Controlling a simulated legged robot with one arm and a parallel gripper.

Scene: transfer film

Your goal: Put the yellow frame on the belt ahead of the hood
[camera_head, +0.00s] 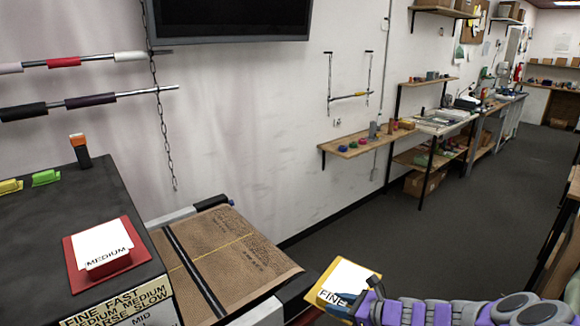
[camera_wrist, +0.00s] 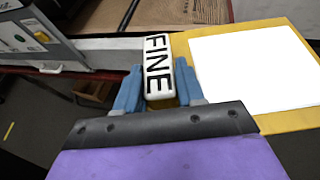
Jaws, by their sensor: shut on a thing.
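The yellow frame (camera_head: 312,295) has a white panel and a handle marked FINE. My gripper (camera_head: 366,298) is shut on that handle and holds the frame off the near right corner of the belt. In the wrist view, the blue fingers (camera_wrist: 158,92) stand on both sides of the white FINE block (camera_wrist: 157,60), and the frame (camera_wrist: 262,120) extends to the right. The brown belt (camera_head: 250,262) has a black band and a thin yellow line across it; no frame lies on its visible part. The dark hood (camera_head: 40,220) stands at the belt's left end.
A red frame (camera_head: 128,262) marked MEDIUM lies on the hood's top, near green and yellow blocks and an orange-topped post (camera_head: 80,150). A label on the hood's front lists fine, medium and coarse with speeds. Wall shelves (camera_head: 365,145) stand behind. The floor to the right is open.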

